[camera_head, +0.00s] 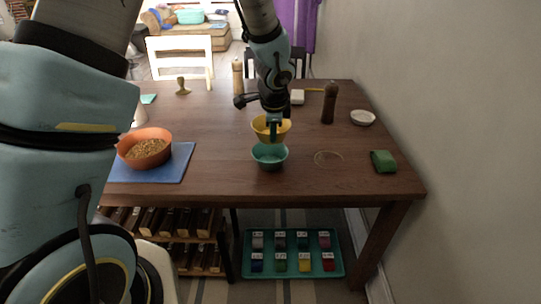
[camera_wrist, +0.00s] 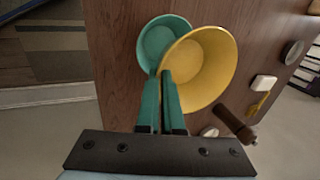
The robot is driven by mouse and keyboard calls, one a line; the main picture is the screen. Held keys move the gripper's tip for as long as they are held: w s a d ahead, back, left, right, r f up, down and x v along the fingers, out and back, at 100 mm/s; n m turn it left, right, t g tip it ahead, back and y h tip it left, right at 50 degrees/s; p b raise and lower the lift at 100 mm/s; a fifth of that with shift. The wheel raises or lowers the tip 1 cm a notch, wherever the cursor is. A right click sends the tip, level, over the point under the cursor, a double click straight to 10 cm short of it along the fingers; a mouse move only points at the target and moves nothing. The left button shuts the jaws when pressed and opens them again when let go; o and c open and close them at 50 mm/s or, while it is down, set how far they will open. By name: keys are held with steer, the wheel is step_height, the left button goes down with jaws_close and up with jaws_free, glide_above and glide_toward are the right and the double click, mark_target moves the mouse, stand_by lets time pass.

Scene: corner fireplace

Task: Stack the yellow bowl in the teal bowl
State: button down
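The yellow bowl (camera_head: 259,124) is upright just behind and above the teal bowl (camera_head: 270,158) in the head view. My gripper (camera_head: 274,138) points down at the yellow bowl's near side. In the wrist view, the gripper (camera_wrist: 164,78) has its two teal fingers close together on the rim of the yellow bowl (camera_wrist: 212,60). The yellow bowl looks larger and nearer there and overlaps part of the teal bowl (camera_wrist: 152,38), which stands on the table. Both bowls look empty. The fingers hide a little of the yellow rim.
An orange bowl (camera_head: 146,152) of grainy food stands on a blue mat (camera_head: 176,168) at left on the wooden table (camera_head: 220,184). A dark pepper mill (camera_head: 328,104), white dish (camera_head: 362,118), green block (camera_head: 383,161) and thin ring (camera_head: 329,158) are at right.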

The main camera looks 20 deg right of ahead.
mark_target(272, 163)
step_height(272, 163, down, 7)
steer(key=shift+r, duration=0.1)
stand_by(0.3)
steer(key=shift+a+f+b, duration=0.2)
steer(key=shift+f+b, duration=0.45)
steer(key=shift+b, duration=0.1)
steer(key=c, duration=1.1)
jaws_free()
steer(key=shift+f, duration=0.15)
steer(key=shift+o, duration=0.2)
